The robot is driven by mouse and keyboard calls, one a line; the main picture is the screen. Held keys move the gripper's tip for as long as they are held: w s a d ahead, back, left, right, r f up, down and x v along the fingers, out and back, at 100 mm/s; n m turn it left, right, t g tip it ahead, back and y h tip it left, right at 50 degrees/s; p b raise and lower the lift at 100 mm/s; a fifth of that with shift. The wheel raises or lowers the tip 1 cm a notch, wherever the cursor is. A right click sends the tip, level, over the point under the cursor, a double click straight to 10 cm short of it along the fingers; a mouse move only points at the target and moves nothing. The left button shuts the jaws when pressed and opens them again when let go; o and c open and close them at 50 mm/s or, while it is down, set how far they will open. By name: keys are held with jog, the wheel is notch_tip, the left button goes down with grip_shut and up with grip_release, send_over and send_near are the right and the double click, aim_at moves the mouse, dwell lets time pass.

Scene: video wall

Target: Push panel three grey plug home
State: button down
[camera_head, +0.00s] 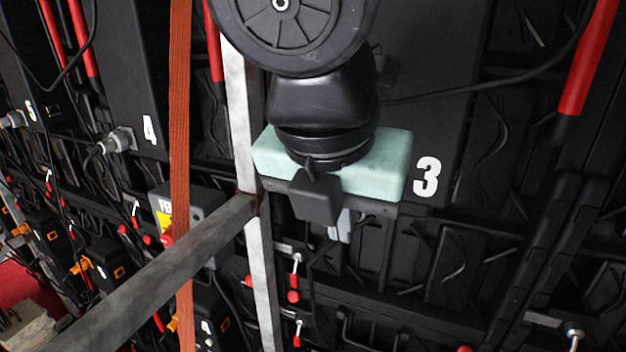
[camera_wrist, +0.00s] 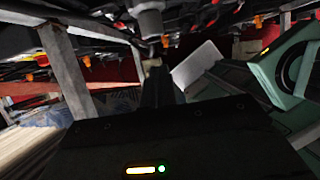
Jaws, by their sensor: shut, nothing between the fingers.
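Panel three is the black panel marked with a white 3 (camera_head: 427,177) in the head view. My gripper (camera_head: 340,226), with a pale green body, hangs in front of it, just left of the number. In the head view its light grey fingers show only partly, below the body. In the wrist view the fingers (camera_wrist: 158,84) are dark, together and empty. A grey round plug-like piece (camera_wrist: 150,20) shows at the top of the wrist view, beyond the fingers and apart from them. It looks like panel three's plug, which my arm hides in the head view. How deep it sits cannot be told.
A metal upright (camera_head: 262,285) and a slanting metal bar (camera_head: 165,270) stand left of my gripper. An orange strap (camera_head: 180,120) hangs there too. Panel four's grey plug (camera_head: 118,140) is farther left. A black cable (camera_head: 460,90) runs right of my arm.

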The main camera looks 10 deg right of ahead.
jog(key=shift+w+d+p, duration=0.15)
jog(key=shift+w+d, duration=0.15)
jog(key=shift+w, duration=0.2)
jog(key=shift+w+d+p, duration=0.15)
jog(key=shift+w+d, duration=0.1)
jog(key=shift+w, duration=0.2)
jog(key=shift+w+d+p, duration=0.45)
jog(key=shift+w+d, duration=0.05)
jog(key=shift+w, duration=0.35)
jog(key=shift+a, duration=0.1)
